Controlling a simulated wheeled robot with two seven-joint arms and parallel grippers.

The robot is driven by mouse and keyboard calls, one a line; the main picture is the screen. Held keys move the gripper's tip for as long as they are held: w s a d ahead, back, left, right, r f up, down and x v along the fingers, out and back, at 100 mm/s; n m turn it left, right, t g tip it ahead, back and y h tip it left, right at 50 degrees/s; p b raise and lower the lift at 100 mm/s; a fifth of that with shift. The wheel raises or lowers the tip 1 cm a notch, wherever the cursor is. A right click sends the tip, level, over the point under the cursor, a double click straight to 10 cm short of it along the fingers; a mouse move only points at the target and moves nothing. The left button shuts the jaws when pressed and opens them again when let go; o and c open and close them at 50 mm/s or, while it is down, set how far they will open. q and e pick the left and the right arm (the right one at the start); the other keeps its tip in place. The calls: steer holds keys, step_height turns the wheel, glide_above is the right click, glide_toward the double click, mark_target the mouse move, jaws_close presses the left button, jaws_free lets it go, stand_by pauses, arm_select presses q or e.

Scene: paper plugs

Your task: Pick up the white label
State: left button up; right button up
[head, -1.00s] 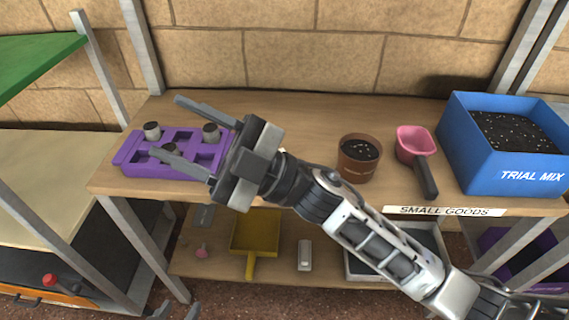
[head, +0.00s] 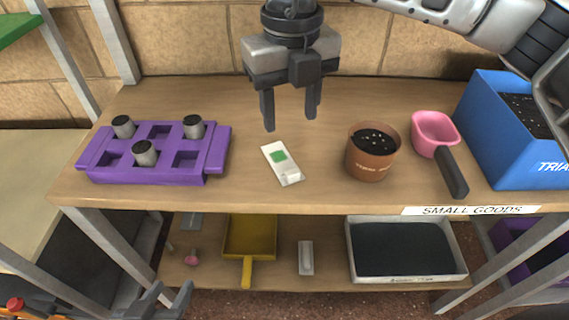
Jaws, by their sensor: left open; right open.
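The white label (head: 270,151), a small narrow card with a green patch, lies flat on the wooden shelf top between the purple tray and the brown pot. My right gripper (head: 290,122) points down just behind and above it, with its two fingers apart and nothing between them. The fingers appear clear of the label. My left gripper (head: 168,296) is low at the bottom left edge, open and empty, in front of the lower shelf.
A purple tray (head: 110,162) with several sockets holds dark plugs at left. A brown pot (head: 371,163), a pink scoop (head: 434,128) and a blue box (head: 500,148) stand to the right. The lower shelf holds a yellow dustpan (head: 249,240).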

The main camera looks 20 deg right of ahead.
glide_above(293, 172)
steer(key=f, duration=0.8)
steer(key=shift+s+a, duration=0.15)
steer(key=shift+a, duration=0.2)
steer(key=f, duration=0.5)
steer(key=shift+d+f, duration=0.1)
steer(key=shift+d, duration=0.2)
steer(key=c, duration=1.1)
